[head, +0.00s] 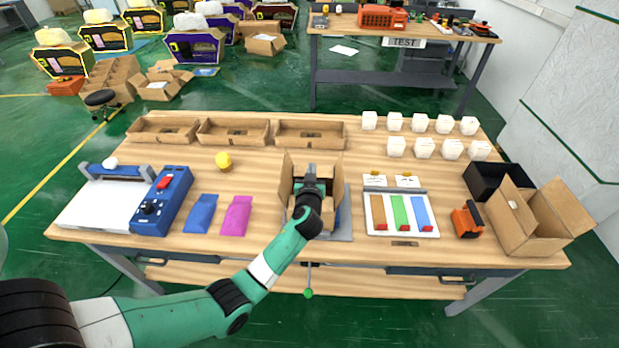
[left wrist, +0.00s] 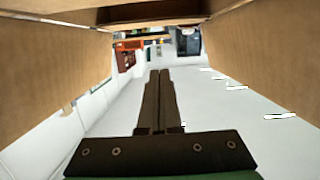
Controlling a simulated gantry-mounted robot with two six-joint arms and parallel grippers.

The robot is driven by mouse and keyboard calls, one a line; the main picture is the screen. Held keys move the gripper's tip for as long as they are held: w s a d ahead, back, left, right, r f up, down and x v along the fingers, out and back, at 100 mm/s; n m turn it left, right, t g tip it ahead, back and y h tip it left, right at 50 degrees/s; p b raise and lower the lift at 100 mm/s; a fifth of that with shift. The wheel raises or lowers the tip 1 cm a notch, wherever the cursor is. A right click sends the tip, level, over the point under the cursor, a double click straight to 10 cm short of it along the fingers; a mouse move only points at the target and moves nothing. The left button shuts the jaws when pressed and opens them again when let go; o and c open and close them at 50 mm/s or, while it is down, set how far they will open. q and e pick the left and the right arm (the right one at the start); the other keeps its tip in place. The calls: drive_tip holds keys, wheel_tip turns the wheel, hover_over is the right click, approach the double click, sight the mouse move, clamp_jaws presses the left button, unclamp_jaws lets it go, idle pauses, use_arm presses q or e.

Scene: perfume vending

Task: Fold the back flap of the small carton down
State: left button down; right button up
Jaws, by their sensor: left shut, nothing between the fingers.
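The small carton (head: 328,188) stands near the middle of the table on a grey plate (head: 343,226). Side flaps stand up on its left and right. My left gripper (head: 311,170) is over the carton, between these flaps, and hides much of its inside and back, so the back flap's angle is unclear. In the left wrist view the shut, empty fingers (left wrist: 160,75) show between cardboard panels at left (left wrist: 45,65) and right (left wrist: 260,60). A cardboard strip crosses the top of that view. My right gripper is not in view.
Three open trays (head: 236,132) line the back left. A blue device (head: 161,200), blue pouch (head: 201,213) and magenta pouch (head: 237,215) lie left. A color-strip board (head: 402,195), orange tool (head: 467,220) and larger open carton (head: 540,220) are right. White cubes (head: 424,147) stand behind.

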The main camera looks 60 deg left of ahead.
use_arm(q)
drive_tip(key=p+v, duration=0.2)
drive_tip(key=v, duration=0.6)
drive_tip(key=shift+s+d+p, duration=0.1)
drive_tip(key=shift+d+p, duration=0.1)
drive_tip(key=shift+p, duration=0.15)
drive_tip(key=shift+s+d+f, duration=0.1)
drive_tip(key=shift+d, duration=0.05)
